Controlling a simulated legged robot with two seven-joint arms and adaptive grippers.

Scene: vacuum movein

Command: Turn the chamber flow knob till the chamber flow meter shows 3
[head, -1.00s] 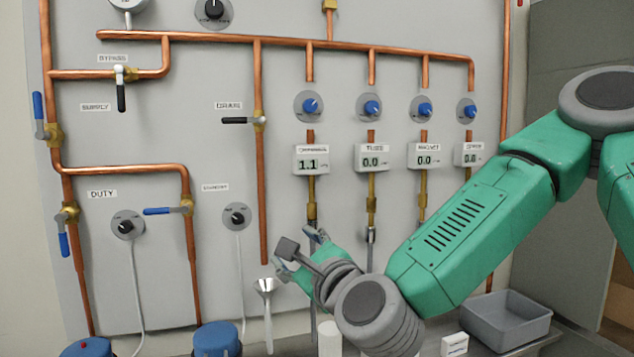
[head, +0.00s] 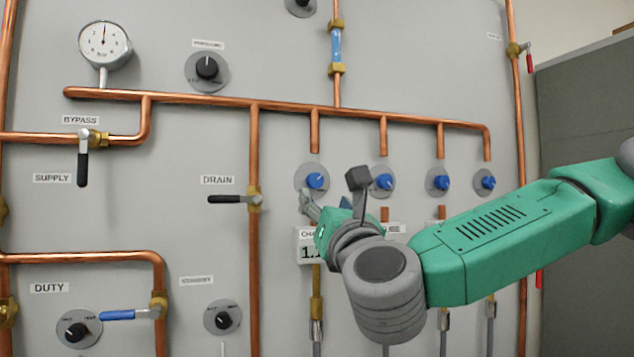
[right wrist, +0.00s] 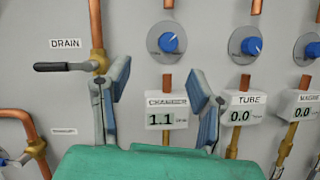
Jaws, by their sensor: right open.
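The chamber flow knob (head: 316,181) is a blue knob on a grey round plate. It also shows in the right wrist view (right wrist: 168,42), above the chamber flow meter (right wrist: 166,112), which reads 1.1. In the head view the meter (head: 305,252) is partly hidden by my right gripper (head: 325,208). My right gripper shows in its wrist view (right wrist: 160,95) with its two fingers wide apart and nothing between them. It is just below the chamber knob and does not hold it. My left gripper is not in view.
The tube knob (head: 383,181) and further blue knobs stand to the right, with the tube meter (right wrist: 243,112) beside the chamber one. A black drain handle (head: 228,199) and copper pipe (head: 254,290) are to the left. A pressure knob (head: 207,69) sits above.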

